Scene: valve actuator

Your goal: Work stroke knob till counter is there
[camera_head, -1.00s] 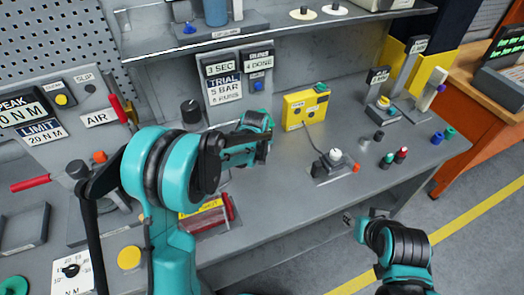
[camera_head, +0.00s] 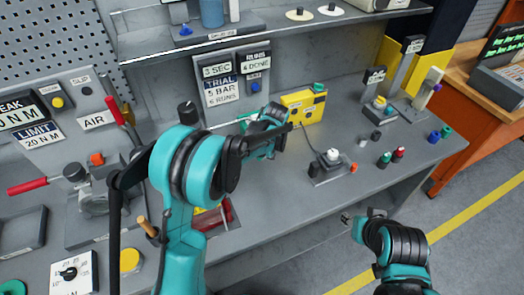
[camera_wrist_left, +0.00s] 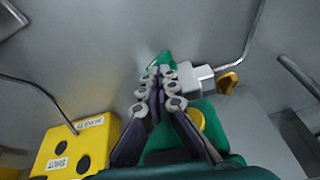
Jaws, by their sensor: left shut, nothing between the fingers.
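The counter panel (camera_head: 236,82) stands at the back of the bench in the head view. Its runs window (camera_head: 256,62) appears to read 4 DONE, and its trial card reads 5 BAR, 6 RUNS. No knob is legibly marked as the stroke knob. A black knob (camera_head: 187,111) stands left of the panel. My left gripper (camera_head: 270,128) is in front of the panel, left of the yellow box (camera_head: 302,106). In the wrist view its fingers (camera_wrist_left: 163,76) are shut and empty, with a green part at the tips. My right gripper (camera_head: 350,219) is low at the bench's front edge, its jaw gap unclear.
A small grey fixture with a white knob (camera_head: 333,155) stands right of the yellow box, joined by a cable. Green and red knobs (camera_head: 398,153) stand further right. A red-handled lever (camera_head: 28,187) and a yellow button (camera_head: 131,260) are at left.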

